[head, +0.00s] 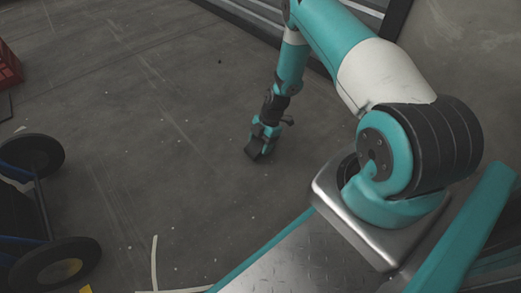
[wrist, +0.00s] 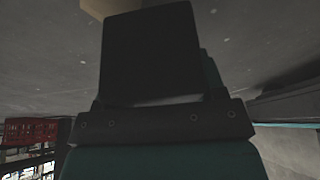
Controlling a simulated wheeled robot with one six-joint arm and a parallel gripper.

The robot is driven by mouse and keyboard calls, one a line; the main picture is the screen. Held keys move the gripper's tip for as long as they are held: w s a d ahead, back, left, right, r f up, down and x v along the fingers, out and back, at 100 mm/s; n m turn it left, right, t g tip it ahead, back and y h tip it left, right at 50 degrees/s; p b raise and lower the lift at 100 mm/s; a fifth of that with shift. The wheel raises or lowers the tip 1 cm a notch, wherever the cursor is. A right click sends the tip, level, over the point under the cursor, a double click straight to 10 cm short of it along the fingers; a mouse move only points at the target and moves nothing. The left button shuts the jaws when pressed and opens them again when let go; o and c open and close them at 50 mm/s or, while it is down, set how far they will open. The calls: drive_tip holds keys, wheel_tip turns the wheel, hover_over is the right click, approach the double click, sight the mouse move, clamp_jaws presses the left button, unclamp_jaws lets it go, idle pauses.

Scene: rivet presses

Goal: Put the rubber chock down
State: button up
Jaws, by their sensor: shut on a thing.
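The rubber chock (head: 254,148) is a small black block at the lower end of my arm in the head view, close to the grey floor. In the wrist view the chock (wrist: 150,55) is a large dark block filling the upper middle. My gripper (head: 263,138) points down and is shut on the chock. I cannot tell whether the chock touches the floor. The chock hides part of the floor behind it in the wrist view.
A dark cart with blue bars and black wheels (head: 70,262) stands at the lower left. A red crate (head: 9,70) is at the left edge. A slatted metal panel (head: 265,12) is at the top. The floor around my gripper is clear. A tan object (wrist: 100,8) shows in the wrist view.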

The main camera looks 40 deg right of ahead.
wheel_tip(320, 180, down, 2)
drive_tip(key=shift+f+b, duration=0.25)
drive_tip(key=shift+b, duration=0.15)
drive_tip(key=shift+r, duration=0.15)
drive_tip(key=o, duration=1.2)
